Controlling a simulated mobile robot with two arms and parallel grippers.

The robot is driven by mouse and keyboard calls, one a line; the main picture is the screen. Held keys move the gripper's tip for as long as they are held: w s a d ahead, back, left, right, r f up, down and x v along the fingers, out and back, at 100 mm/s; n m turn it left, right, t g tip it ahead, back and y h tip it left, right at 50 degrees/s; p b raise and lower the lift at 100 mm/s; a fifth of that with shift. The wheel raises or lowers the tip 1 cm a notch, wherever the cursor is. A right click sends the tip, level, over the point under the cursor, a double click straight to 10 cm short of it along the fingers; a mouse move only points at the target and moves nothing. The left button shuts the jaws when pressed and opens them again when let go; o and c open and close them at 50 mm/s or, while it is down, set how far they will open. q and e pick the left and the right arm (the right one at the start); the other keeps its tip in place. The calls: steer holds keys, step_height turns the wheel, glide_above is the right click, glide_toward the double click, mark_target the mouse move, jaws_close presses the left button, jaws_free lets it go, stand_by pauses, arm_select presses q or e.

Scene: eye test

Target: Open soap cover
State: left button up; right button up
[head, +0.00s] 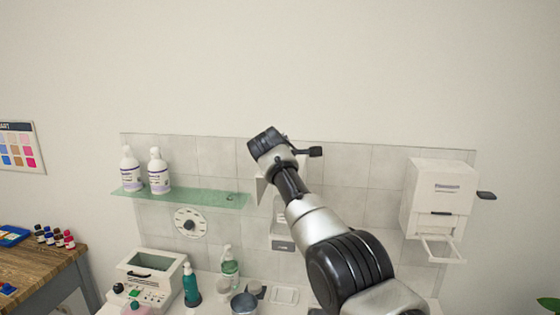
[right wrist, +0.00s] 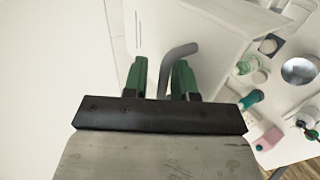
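A white wall dispenser (head: 283,222) hangs at the centre of the tiled panel in the head view, mostly hidden behind my right arm. In the right wrist view, a large white housing (right wrist: 215,45) fills the upper middle, with a bent grey lever (right wrist: 180,52) in front of it. My right gripper (right wrist: 160,64) has its two green fingers apart, one on each side of the lever. I cannot tell whether either finger touches it. The fingers are hidden in the head view. I cannot make out a separate soap cover. My left gripper is not in view.
Another white dispenser (head: 437,192) with a black side lever hangs at right. A glass shelf (head: 205,200) holds two white bottles.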

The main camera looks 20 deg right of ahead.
steer(key=shift+o, duration=0.4)
steer(key=shift+s+a+b, duration=0.1)
steer(key=shift+b, duration=0.2)
steer(key=b+v, duration=0.2)
steer(key=b, duration=0.1)
steer(key=shift+s+f, duration=0.15)
steer(key=shift+f, duration=0.05)
steer(key=b+v, duration=0.4)
steer(key=v, duration=0.4)
steer(key=shift+r, duration=0.4)
